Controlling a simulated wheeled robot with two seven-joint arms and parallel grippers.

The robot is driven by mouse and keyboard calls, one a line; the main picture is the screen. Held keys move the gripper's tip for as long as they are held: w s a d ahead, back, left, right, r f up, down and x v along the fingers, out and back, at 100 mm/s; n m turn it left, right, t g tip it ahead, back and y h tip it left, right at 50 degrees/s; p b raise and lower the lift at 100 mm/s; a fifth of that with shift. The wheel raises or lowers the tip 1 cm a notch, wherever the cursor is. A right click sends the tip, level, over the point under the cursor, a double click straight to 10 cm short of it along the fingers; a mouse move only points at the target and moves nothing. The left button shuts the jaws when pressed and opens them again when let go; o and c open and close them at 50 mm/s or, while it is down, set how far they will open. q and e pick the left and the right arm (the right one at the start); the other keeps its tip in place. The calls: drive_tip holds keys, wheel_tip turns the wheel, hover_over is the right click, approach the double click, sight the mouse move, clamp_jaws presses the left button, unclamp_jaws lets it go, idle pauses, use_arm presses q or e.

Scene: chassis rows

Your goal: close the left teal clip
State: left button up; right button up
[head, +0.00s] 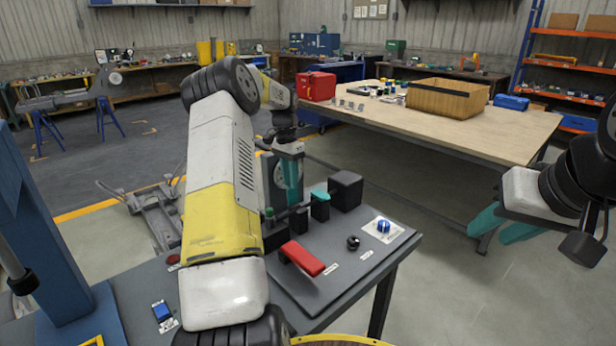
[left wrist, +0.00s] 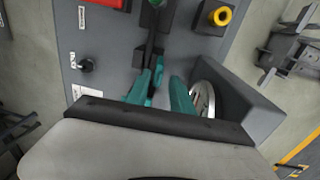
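A clip with a teal top (head: 320,196) stands on the grey panel in the head view, just left of a black box. Other dark upright parts stand left of it. Which is the left clip I cannot tell, as my arm and gripper cover part of that row. My left gripper (head: 290,178) is low over the panel's far edge. In the left wrist view its teal fingers (left wrist: 168,88) are apart, with no thing clearly between them. A dark narrow part (left wrist: 152,45) with some green lies just beyond the fingertips. My right gripper (head: 503,228) is open, empty, and far right of the panel.
The panel (head: 300,283) also carries a red handle (head: 302,258), a black knob (head: 353,242), a blue knob (head: 383,226) and the black box (head: 346,187). A yellow button (left wrist: 220,16) and a round dial (left wrist: 204,98) are close to my left fingers. A wooden table (head: 470,135) stands behind.

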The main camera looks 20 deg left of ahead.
use_arm(q)
clamp_jaws()
